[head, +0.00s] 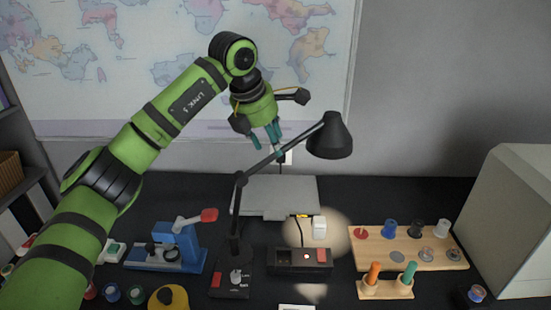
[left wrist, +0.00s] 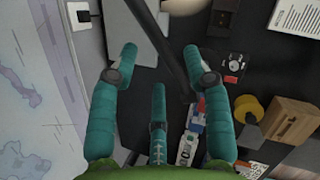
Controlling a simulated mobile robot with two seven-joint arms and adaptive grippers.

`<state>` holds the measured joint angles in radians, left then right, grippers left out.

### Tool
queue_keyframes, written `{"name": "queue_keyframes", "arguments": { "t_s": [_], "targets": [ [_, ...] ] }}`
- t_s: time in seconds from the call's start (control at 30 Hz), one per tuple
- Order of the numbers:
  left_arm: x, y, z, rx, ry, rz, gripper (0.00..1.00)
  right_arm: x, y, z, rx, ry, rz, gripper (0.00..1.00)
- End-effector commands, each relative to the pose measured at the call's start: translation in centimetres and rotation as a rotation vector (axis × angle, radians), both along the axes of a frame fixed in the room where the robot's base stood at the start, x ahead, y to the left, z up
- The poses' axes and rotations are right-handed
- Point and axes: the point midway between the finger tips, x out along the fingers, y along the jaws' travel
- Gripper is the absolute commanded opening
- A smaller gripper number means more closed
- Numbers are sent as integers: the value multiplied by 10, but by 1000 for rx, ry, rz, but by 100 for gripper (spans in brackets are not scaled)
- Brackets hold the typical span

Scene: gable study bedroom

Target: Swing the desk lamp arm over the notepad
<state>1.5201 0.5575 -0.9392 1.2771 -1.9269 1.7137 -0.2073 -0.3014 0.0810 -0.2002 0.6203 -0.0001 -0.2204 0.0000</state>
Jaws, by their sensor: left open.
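The black desk lamp stands on the desk, its base (head: 231,282) at front centre, its upper arm (head: 262,167) rising to the right. Its shade (head: 330,138) hangs over the desk and a pool of light falls below. My left gripper (head: 267,140) is open, with its teal fingers just above the lamp arm. In the left wrist view, the dark lamp arm (left wrist: 162,45) runs between the spread fingertips (left wrist: 160,54); I cannot tell whether they touch it. A white edge (head: 297,307) at the bottom may be the notepad, mostly cut off. My right gripper is not in view.
A flat grey panel (head: 280,193) lies behind the lamp. A black switch box (head: 300,261), white block (head: 319,228) and wooden peg board (head: 405,250) sit to the right. A blue device (head: 172,250) is left of the base. A large beige case (head: 510,225) stands far right.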

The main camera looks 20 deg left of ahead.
Motion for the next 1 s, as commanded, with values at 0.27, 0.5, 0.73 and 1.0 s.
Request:
{"name": "queue_keyframes", "arguments": {
  "t_s": [0.27, 0.5, 0.73, 1.0],
  "targets": [
    [16, -6, -37, 1, 4, 0, 49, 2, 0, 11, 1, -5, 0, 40],
    [20, -8, -48, 1, 1, 0, 49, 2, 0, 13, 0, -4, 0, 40],
    [20, -8, -48, 1, 1, 0, 29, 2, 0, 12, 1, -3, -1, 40],
    [20, -8, -48, 0, 1, -1, 0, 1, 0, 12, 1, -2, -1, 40]
  ]
}}
